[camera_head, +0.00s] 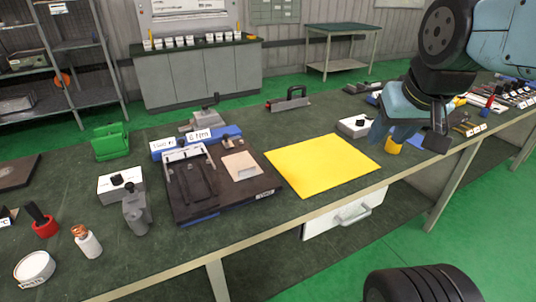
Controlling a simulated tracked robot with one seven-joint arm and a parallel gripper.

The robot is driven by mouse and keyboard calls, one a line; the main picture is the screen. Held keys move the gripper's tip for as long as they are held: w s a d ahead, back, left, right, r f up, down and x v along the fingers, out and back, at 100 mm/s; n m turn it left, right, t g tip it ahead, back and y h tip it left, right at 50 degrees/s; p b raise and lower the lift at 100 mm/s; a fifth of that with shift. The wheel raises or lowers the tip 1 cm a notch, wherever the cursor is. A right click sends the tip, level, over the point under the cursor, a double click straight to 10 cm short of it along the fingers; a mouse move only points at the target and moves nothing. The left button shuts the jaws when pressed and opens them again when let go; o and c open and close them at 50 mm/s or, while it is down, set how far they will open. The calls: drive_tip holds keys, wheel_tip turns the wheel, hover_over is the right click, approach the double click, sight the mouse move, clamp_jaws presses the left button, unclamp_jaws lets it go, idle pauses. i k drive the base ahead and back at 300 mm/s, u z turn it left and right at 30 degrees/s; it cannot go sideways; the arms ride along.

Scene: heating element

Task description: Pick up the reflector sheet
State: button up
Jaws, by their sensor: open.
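No label marks the reflector sheet, and I cannot tell for sure which thing it is. A flat, bright yellow sheet (322,166) lies on the dark green workbench (265,224), near its front edge. A small beige square plate (241,165) lies on the dark fixture (199,196) left of it. My gripper (408,139) is open at the right, above the bench and to the right of the yellow sheet, apart from it. A small yellow thing (393,147) shows under the gripper, partly hidden by it.
A green holder (110,142), a white box with a grey tool (122,187), a copper-topped bottle (87,241) and a white tub (35,269) stand at the left. Tools crowd the right end.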

sight(241, 165)
drive_tip(key=u, duration=1.05)
drive_tip(key=i, duration=0.1)
drive_tip(key=z, duration=2.35)
drive_tip(key=k, duration=1.85)
drive_tip(key=u, duration=1.55)
drive_tip(key=i, duration=1)
drive_tip(key=z, duration=0.1)
